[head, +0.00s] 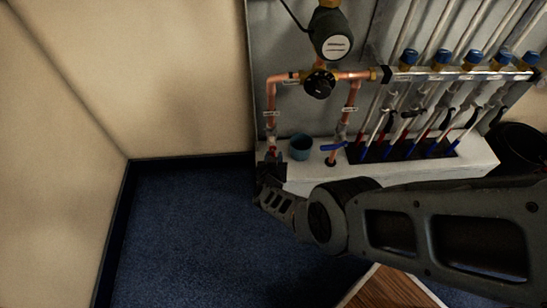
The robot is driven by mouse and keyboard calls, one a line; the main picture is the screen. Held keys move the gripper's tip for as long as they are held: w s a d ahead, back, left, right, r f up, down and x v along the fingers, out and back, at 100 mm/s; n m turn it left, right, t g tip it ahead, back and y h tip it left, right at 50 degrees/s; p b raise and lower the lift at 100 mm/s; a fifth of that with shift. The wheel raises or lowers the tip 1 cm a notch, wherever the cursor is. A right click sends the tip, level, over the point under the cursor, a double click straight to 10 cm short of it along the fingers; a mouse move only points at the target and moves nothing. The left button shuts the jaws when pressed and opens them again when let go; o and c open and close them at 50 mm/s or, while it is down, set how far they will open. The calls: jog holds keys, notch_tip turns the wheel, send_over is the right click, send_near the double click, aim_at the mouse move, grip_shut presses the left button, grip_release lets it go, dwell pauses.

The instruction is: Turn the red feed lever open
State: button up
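The red feed lever (272,154) is a small patch of red low on the left copper pipe (270,118), just above the white ledge. Most of it is hidden by my gripper or too small to make out. My gripper (270,168) is dark and sits at the lower end of that pipe, right at the lever. I cannot tell whether its fingers touch the lever or are open or shut.
A blue lever (334,147) is on the right copper pipe. A teal cup (300,147) stands on the white ledge (470,157) between the pipes. A pump (331,35) and black valve knob (319,83) are above. Blue carpet (190,230) at left is clear.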

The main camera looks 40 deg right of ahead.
jog(key=shift+o, duration=0.9)
jog(key=shift+s+a+r+p, duration=0.25)
jog(key=shift+a+r+p, duration=0.1)
jog(key=shift+p, duration=0.15)
jog(key=p+v, duration=0.4)
jog(key=v, duration=0.2)
jog(key=shift+s+a+p, duration=0.3)
jog(key=shift+s+p, duration=0.05)
jog(key=shift+p, duration=0.05)
